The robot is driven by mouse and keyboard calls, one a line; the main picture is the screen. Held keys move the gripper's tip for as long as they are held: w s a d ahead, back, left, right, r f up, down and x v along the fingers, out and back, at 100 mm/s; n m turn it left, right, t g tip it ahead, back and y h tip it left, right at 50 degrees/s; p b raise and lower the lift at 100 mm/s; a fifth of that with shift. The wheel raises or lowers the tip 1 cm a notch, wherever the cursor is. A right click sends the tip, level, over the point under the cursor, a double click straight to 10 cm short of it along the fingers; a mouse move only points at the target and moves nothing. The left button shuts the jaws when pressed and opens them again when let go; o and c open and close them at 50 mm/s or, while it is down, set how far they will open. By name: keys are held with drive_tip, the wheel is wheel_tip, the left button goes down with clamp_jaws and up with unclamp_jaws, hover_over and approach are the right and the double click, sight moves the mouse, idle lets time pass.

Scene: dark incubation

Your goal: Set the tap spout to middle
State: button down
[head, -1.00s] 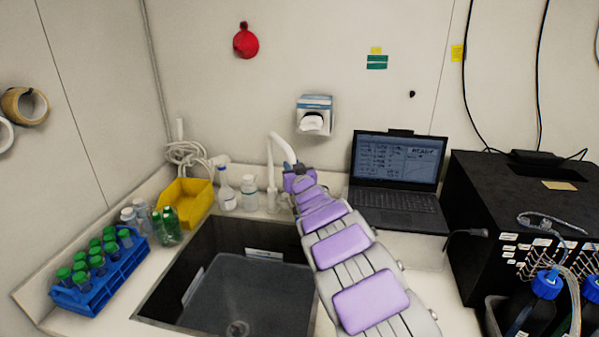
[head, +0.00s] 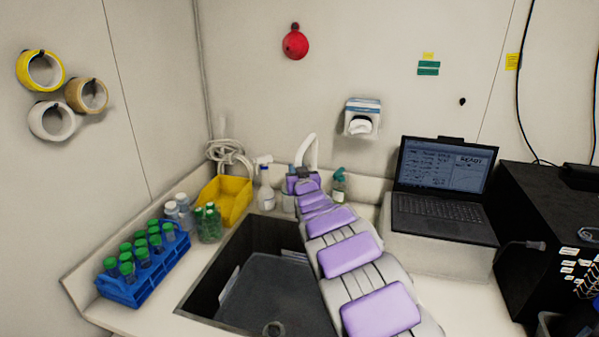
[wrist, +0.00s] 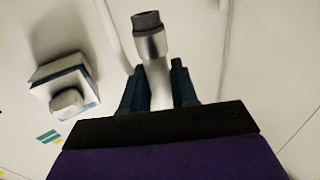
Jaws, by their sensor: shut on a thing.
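The tap spout (head: 313,148) is a white curved pipe behind the sink (head: 235,240). From its upright, it bends over to the left and down toward my gripper (head: 303,172). The wrist view shows the spout's grey metal end (wrist: 150,38) and its pale pipe between the two dark fingers of my gripper (wrist: 157,88). My gripper is shut on the spout. My arm hides the tap base and part of the sink's right side.
Bottles (head: 265,190) and a yellow bin (head: 229,200) stand left of the tap. A teal-capped bottle (head: 339,186) is close right of my gripper. A laptop (head: 440,190) stands further right; a blue tube rack (head: 147,268) is at left.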

drive_tip(key=shift+s+d+r, duration=0.1)
drive_tip(key=shift+s+d, duration=0.05)
drive_tip(key=shift+d, duration=0.3)
drive_tip(key=c, duration=1.3)
unclamp_jaws()
drive_tip(key=shift+a, duration=0.1)
drive_tip(key=o, duration=0.3)
drive_tip(key=shift+a, duration=0.25)
drive_tip(key=shift+d, duration=0.1)
drive_tip(key=shift+s+d, duration=0.1)
drive_tip(key=s+d+p, duration=0.2)
drive_tip(key=s, duration=1.5)
drive_tip(key=shift+p, duration=0.35)
drive_tip(key=shift+d, duration=0.1)
